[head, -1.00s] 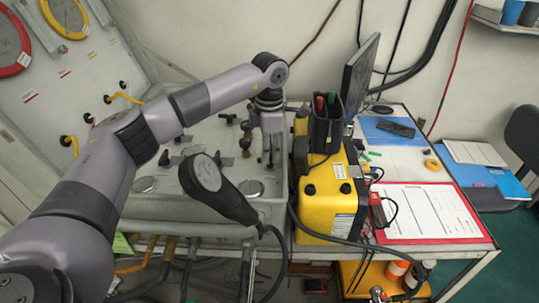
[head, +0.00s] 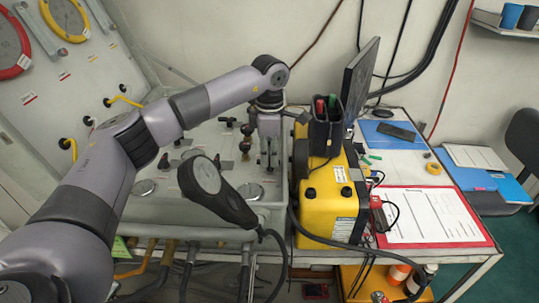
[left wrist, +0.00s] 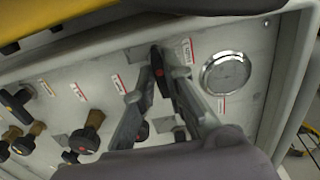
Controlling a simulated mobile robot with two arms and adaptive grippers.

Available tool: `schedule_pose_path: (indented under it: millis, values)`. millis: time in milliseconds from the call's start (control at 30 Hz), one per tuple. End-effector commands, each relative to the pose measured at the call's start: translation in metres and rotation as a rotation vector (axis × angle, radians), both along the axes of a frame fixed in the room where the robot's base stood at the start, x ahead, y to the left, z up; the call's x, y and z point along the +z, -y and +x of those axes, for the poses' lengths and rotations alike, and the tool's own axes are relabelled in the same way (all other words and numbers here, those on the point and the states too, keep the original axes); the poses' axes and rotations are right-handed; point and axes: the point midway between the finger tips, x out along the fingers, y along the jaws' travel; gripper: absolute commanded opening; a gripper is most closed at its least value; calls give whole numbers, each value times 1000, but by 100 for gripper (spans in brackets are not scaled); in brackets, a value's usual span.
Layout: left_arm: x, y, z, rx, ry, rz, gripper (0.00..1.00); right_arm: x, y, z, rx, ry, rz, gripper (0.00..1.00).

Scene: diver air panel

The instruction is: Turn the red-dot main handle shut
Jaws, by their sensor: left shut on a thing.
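In the left wrist view a black handle (left wrist: 156,58) with a red dot stands upright on the grey panel (left wrist: 60,70), near the round gauge. The two fingers of my left gripper (left wrist: 160,76) are on either side of this handle and shut on it. In the head view my left gripper (head: 268,152) points down onto the right part of the panel (head: 215,140), and the handle is hidden there by the fingers. A second red dot shows lower between the fingers in the wrist view. My right gripper is not in view.
A yellow case (head: 330,205) stands close to the right of the gripper. A dark hand-held device (head: 215,185) with a cable hangs in front of the panel. Other black handles (left wrist: 88,135) and a round gauge (left wrist: 227,73) are near the fingers.

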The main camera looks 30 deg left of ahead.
Motion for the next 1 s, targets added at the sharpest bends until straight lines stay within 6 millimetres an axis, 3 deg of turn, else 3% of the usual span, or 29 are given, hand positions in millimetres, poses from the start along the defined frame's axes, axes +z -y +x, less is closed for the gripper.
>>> schedule_pose_path:
  millis: [133, 533, 1000]
  values:
    - [2, 0, 1, 1, 5, -1, 20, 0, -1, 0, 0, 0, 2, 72]
    - [9, 0, 1, 1, 4, -1, 20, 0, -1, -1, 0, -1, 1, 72]
    - [100, 0, 1, 1, 5, -2, 20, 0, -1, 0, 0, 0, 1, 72]
